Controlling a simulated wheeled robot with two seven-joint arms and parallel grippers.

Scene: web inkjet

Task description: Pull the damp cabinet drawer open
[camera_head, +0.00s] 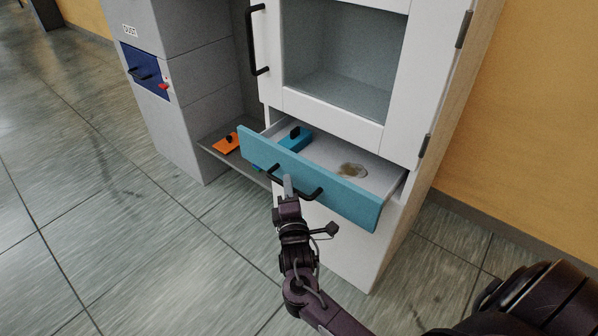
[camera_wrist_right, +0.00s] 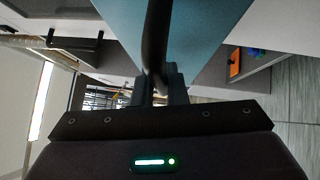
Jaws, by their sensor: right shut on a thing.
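The damp cabinet drawer (camera_head: 345,197) has a teal front and stands partly pulled out of the white cabinet (camera_head: 388,145). Its black bar handle (camera_head: 312,194) runs across the front. My right gripper (camera_head: 288,187) is shut on this handle near its left part. In the right wrist view, the handle (camera_wrist_right: 155,40) passes between the fingers of the gripper (camera_wrist_right: 160,88), with the teal front behind it. Inside the drawer are a blue block with a black knob (camera_head: 295,138) and a pale round patch (camera_head: 352,170). My left gripper is not in view.
An orange piece with a black knob (camera_head: 226,144) lies on a low grey shelf (camera_head: 240,166) left of the drawer. A grey cabinet labelled DUST (camera_head: 185,75) stands further left. The tiled floor (camera_head: 120,240) in front is clear. A yellow wall (camera_head: 535,120) is at right.

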